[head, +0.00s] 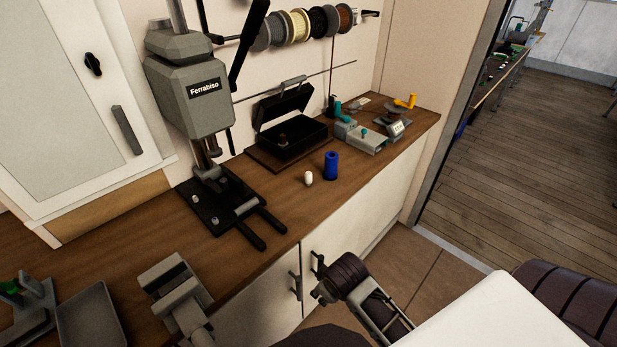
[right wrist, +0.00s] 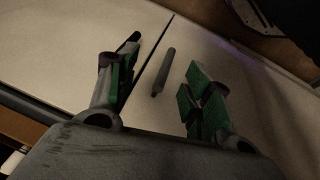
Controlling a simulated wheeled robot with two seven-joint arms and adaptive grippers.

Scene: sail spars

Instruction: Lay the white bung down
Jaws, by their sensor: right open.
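The white bung (head: 308,177) is a small rounded piece standing on the brown worktop (head: 275,200), close to the left of a dark blue cylinder (head: 331,166) and apart from it. My right gripper (head: 322,291) is low in front of the white cabinet doors, below the worktop's front edge and well below the bung. The right wrist view shows its green-padded fingers (right wrist: 157,98) spread apart with nothing between them. The bung cannot be made out in that view. I do not see my left gripper.
A grey press (head: 190,85) stands left of the bung, its dark base (head: 222,208) reaching towards the front edge. An open black case (head: 290,140) is behind. Grey boxes (head: 367,142) stand to the right. Door handles (head: 296,285) stick out near my right gripper.

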